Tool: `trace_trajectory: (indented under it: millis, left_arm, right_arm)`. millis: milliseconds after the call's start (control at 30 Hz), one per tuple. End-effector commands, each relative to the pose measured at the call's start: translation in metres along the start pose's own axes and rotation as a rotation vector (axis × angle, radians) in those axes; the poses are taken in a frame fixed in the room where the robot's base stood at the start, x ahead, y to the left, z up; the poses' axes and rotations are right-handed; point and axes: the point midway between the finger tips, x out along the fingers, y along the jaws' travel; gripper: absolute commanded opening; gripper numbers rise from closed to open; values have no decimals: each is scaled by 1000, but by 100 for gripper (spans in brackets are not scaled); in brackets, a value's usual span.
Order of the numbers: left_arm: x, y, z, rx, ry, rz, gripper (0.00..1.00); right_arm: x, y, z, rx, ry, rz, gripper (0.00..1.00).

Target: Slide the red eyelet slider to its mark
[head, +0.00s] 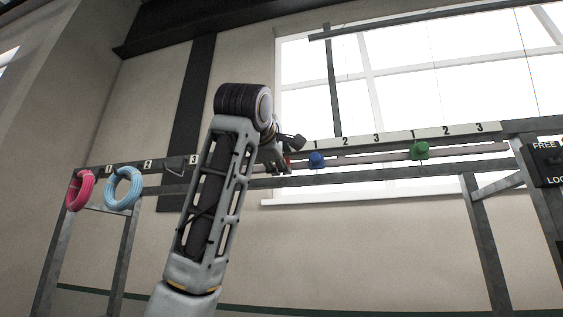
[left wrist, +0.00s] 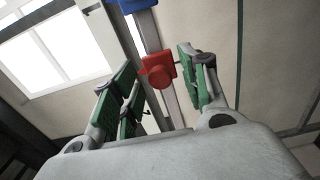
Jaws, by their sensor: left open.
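The red eyelet slider (left wrist: 158,70) sits on the rail in the left wrist view, between the spread green-padded fingers of my left gripper (left wrist: 154,76). A gap shows on its right side; contact on its left side is unclear. In the head view only a sliver of red (head: 288,161) shows beside my left gripper (head: 283,158), which largely hides it. The number strip (head: 395,137) above the rail reads 1, 2, 3 in repeated groups. My arm hides part of the strip, and I cannot tell which mark belongs to the red slider. My right gripper is not in view.
A blue slider (head: 316,159) sits just right of the red one on the rail, and a green slider (head: 419,150) is farther right. A pink coil (head: 80,190) and a light blue coil (head: 123,188) hang at the left. A dark sign (head: 548,164) stands at the right edge.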

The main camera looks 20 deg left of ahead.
Motion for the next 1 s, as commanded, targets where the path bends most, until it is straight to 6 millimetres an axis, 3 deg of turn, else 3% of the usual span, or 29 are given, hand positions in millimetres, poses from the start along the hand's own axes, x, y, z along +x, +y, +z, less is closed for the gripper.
trace_trajectory:
  millis: [600,1000]
  left_arm:
    - [-85,-1,3,1,-3,-1,44]
    - [-96,-2,3,1,-2,-4,44]
  right_arm:
    - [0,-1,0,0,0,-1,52]
    - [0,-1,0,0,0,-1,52]
